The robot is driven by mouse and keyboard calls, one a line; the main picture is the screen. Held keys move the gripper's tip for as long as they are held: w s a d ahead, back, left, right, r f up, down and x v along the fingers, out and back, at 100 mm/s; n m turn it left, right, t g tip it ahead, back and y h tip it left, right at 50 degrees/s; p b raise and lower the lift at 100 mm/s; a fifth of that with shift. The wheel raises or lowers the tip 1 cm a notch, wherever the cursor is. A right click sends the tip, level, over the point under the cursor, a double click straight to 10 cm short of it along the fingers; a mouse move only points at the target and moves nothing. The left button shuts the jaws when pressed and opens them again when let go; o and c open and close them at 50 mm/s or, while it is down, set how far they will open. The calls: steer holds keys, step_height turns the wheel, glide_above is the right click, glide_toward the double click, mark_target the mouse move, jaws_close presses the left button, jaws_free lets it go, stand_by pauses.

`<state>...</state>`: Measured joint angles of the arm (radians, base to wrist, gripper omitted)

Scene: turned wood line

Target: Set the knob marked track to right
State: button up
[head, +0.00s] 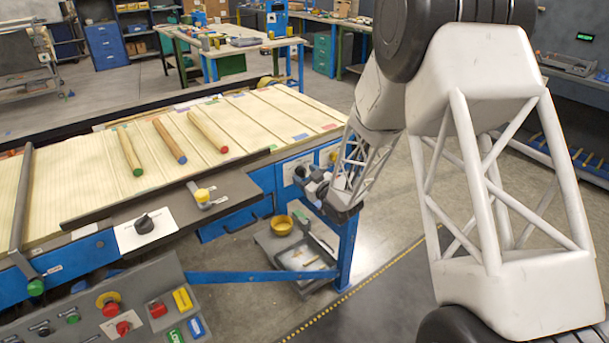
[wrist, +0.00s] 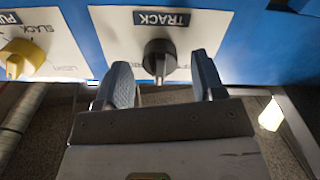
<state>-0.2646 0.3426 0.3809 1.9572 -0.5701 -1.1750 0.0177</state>
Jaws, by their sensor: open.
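The track knob (wrist: 159,57) is black, on a white plate (wrist: 115,40) with a TRACK label (wrist: 161,18) that appears upside down in the wrist view. Its narrow grip ridge points down in that picture. My gripper (wrist: 161,76) is open, one finger at each side of the knob, with visible gaps; neither finger appears to touch it.
A yellow knob (wrist: 19,58) on a neighbouring white plate is at left in the wrist view. In the head view, another black knob (head: 144,224) is on a nearer plate. Turned rods (head: 169,141) lie on the slatted bed.

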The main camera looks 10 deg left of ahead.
steer(key=shift+w+a, duration=0.35)
steer(key=c, duration=0.9)
steer(key=shift+m, duration=0.4)
steer(key=m, duration=1.1)
stand_by(0.3)
